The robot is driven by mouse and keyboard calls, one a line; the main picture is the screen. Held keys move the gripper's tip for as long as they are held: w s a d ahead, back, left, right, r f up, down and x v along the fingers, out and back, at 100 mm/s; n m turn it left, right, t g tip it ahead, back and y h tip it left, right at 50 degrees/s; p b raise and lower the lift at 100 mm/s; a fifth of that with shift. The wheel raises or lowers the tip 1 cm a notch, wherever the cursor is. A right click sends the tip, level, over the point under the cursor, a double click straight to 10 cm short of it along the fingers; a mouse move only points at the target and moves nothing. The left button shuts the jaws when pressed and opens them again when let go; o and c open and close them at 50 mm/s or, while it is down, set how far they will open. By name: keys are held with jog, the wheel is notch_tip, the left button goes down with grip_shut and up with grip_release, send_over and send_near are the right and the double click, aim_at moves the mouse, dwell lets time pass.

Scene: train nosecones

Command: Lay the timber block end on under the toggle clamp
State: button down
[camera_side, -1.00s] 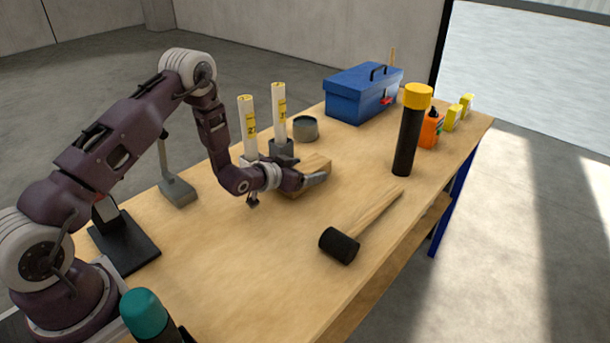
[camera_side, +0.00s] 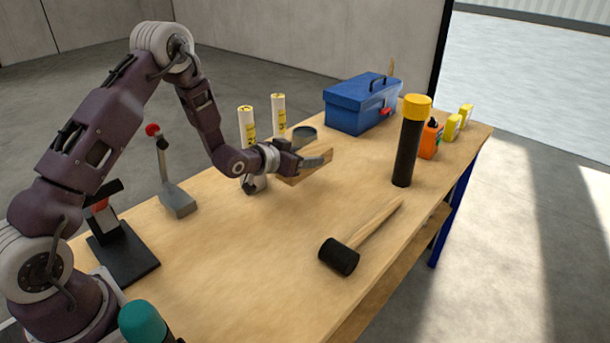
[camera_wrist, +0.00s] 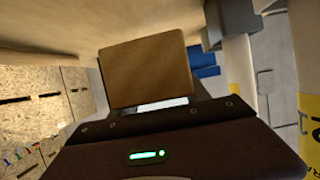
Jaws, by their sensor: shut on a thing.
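The timber block (camera_side: 315,160) is pale wood, held tilted a little above the bench at its middle. My gripper (camera_side: 307,163) is shut on it, with a grey finger across its near side. In the wrist view the block (camera_wrist: 148,72) shows as a brown face beyond my gripper (camera_wrist: 163,104). A black-based stand (camera_side: 125,257) with an upright and a red part stands at the bench's left end, partly behind my arm; it may be the toggle clamp. A grey-footed lever with a red knob (camera_side: 176,197) stands nearer the block. I cannot tell for sure which is the clamp.
Two white tubes (camera_side: 278,115) and a grey round tin (camera_side: 304,136) stand behind my gripper. A mallet (camera_side: 342,254) lies in front, and a black cylinder with a yellow cap (camera_side: 408,145) stands at right. A blue toolbox (camera_side: 355,108) is at the back. The bench's centre-left is clear.

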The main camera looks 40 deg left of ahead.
aim_at(305, 192)
jog(key=s+r, duration=0.1)
jog(key=r, duration=0.1)
jog(key=s+d+r, duration=0.1)
jog(key=r, duration=0.2)
jog(key=s+r, duration=0.1)
jog(key=r, duration=0.2)
jog(key=shift+d, duration=0.4)
jog(key=s+d+r, duration=0.3)
jog(key=s+r, duration=0.3)
jog(key=s+f+m+h, duration=0.1)
jog(key=s+m+h, duration=0.2)
jog(key=s, duration=0.5)
jog(key=shift+s+f+g+h, duration=0.15)
jog(key=shift+g+h, duration=0.15)
jog(key=shift+h, duration=0.2)
